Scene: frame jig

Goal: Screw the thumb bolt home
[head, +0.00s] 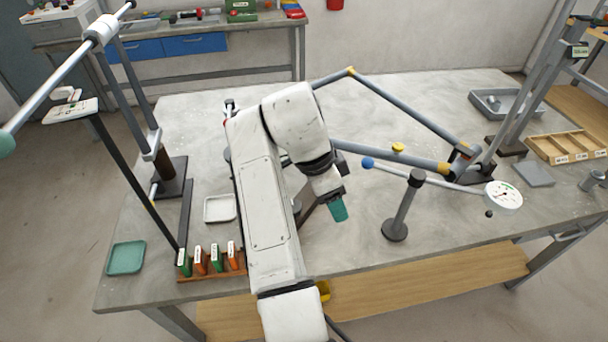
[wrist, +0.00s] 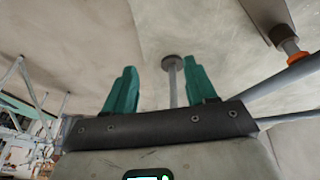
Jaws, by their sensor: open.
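My gripper (head: 338,209) hangs over the middle of the table in the head view, with teal fingers. In the wrist view its two fingers (wrist: 156,88) stand apart with nothing held between them. A yellow knob (head: 398,148) sits on the grey tube frame (head: 402,108) behind and right of my gripper; it may be the thumb bolt's head, but I cannot tell how far in it is. The gripper is well apart from it. The wrist view does not clearly show the knob. Part of the frame's left side is hidden behind my arm.
A gauge stand (head: 396,229) rises right of my gripper, with a blue-tipped rod (head: 428,181) and a white dial (head: 503,196). Its round foot also shows in the wrist view (wrist: 172,60). Coloured blocks (head: 215,258) and a teal tray (head: 126,257) are at front left.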

